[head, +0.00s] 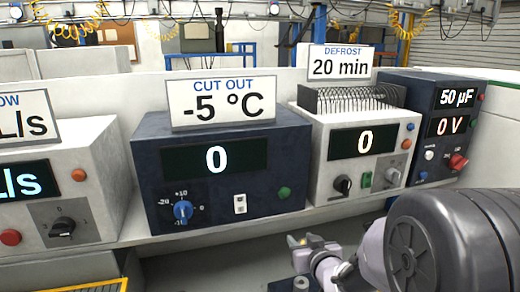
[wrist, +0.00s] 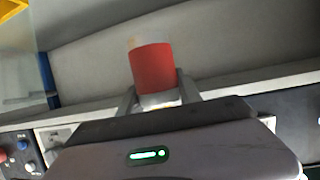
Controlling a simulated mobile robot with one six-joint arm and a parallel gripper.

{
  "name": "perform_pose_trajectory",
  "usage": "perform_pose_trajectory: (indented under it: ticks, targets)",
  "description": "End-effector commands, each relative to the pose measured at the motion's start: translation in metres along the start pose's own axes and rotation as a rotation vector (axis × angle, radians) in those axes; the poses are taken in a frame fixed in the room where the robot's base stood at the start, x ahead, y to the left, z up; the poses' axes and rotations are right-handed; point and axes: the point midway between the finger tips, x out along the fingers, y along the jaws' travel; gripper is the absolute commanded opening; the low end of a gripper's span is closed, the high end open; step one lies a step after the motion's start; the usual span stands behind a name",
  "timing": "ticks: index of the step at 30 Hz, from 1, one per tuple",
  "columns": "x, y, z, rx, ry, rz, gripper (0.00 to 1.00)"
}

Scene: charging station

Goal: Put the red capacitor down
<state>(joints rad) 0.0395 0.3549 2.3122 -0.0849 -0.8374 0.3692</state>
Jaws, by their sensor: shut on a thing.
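The red capacitor (wrist: 153,68) is a short red cylinder with a pale end, seen in the wrist view. My gripper (wrist: 158,92) is shut on it, with one grey finger on each side of its lower part. The capacitor sticks out beyond the fingertips, against a pale wall and ledge. In the head view my arm shows at the lower right, but I cannot make out the capacitor there.
A dark box (head: 220,150) with a "CUT OUT -5 °C" sign (head: 221,100) stands on the bench. Right of it are a white box (head: 319,140) under a "DEFROST 20 min" sign (head: 340,62) and a dark unit (head: 440,150) reading 50 µF and 0 V.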

Motion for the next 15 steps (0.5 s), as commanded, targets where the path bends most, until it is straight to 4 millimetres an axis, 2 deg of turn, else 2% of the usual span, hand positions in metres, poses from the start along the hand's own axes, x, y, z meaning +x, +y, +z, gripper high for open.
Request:
perform_pose_trajectory:
  ticks: [6,15]
  targets:
    - [-0.024,0.021,-0.01,0.061,0.0,0.149,0.0]
    - [-0.026,0.023,-0.012,0.066,-0.001,0.163,0.0]
